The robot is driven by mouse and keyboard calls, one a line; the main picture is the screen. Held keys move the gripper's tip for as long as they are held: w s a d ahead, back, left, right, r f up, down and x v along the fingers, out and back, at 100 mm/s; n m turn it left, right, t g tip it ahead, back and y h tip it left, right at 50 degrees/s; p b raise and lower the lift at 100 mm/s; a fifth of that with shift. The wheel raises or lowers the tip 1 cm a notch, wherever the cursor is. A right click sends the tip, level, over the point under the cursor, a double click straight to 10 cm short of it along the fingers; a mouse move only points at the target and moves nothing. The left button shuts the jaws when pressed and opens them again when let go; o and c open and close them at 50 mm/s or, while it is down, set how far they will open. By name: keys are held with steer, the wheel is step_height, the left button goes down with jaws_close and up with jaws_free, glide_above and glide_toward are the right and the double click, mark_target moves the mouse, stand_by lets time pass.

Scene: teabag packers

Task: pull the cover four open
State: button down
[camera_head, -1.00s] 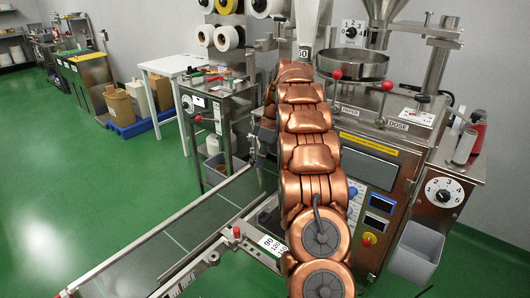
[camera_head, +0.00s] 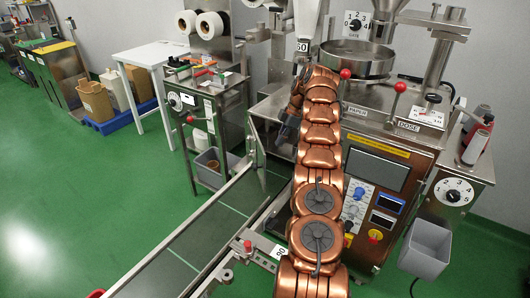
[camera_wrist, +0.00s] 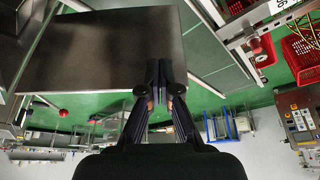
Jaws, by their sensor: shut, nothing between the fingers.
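My gripper (camera_wrist: 158,82) is shut and empty in the wrist view. Its fingertips overlap the lower edge of a flat dark grey metal panel (camera_wrist: 105,45); I cannot tell whether they touch it. No label naming cover four is readable, so I cannot tell whether this panel is that cover. In the head view my copper arm reaches toward the steel packing machine (camera_head: 400,150) and hides part of its front.
A conveyor (camera_head: 215,215) with metal rails runs along the left of my arm. A steel cart (camera_head: 205,120) stands behind it, and a grey bin (camera_head: 425,248) hangs at the machine's right. Red crates (camera_wrist: 300,52) show in the wrist view. Green floor is free at the left.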

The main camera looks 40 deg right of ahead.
steer(key=p+x, duration=0.2)
steer(key=x, duration=0.8)
steer(key=shift+w+a, duration=0.2)
steer(key=shift+a, duration=0.1)
stand_by(0.4)
